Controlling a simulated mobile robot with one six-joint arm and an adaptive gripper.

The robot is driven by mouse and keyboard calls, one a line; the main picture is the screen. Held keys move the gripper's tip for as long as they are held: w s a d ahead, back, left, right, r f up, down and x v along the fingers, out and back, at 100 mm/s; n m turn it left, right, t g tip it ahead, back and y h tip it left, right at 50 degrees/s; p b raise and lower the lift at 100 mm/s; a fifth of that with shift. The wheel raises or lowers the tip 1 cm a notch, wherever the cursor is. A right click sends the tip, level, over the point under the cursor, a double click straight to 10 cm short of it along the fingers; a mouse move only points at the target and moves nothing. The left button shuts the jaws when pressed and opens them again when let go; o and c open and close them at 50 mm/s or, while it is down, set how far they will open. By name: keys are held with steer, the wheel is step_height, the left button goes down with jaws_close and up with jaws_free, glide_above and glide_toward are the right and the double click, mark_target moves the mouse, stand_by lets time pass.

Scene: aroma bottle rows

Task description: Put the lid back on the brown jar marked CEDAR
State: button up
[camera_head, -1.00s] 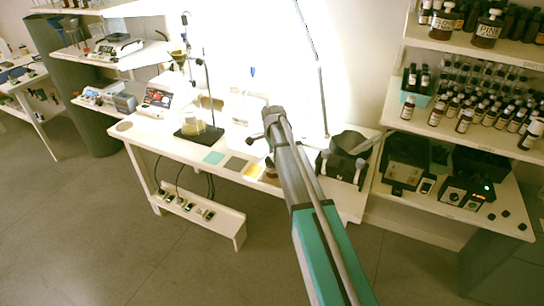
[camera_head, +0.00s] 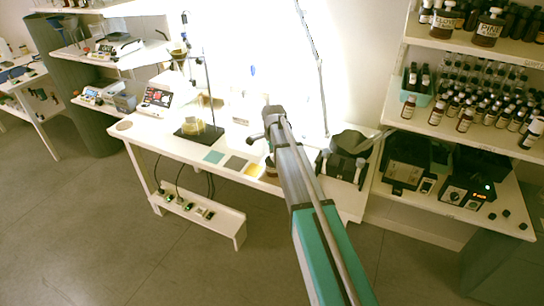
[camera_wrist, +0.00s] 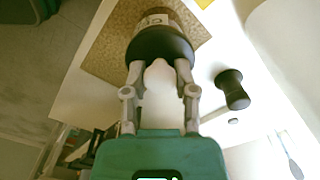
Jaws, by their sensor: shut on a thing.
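In the wrist view my gripper (camera_wrist: 157,73) is shut on a round black lid (camera_wrist: 160,44), with one finger at each side of its near edge. Just beyond the lid is a jar with a pale label (camera_wrist: 157,20); the lid covers part of it, and only a few letters show, too unclear to read fully. I cannot tell whether the lid touches the jar's rim. The jar stands over a brown cork mat (camera_wrist: 105,45). In the head view my arm hides the gripper and lid; a sliver of brown jar (camera_head: 270,168) shows beside the arm.
A black waisted object (camera_wrist: 232,88) lies on the white table right of my gripper in the wrist view. In the head view, teal (camera_head: 214,157) and dark grey (camera_head: 235,164) mats lie left of my arm. A dark machine (camera_head: 345,158) stands to its right.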

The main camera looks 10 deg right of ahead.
steer(key=o, duration=1)
steer(key=shift+o, duration=0.2)
steer(key=o, duration=0.3)
steer(key=shift+r, duration=0.2)
steer(key=shift+s+r+p, duration=0.1)
steer(key=shift+r+p, duration=3.25)
steer(key=shift+p, duration=0.15)
steer(key=shift+c, duration=0.3)
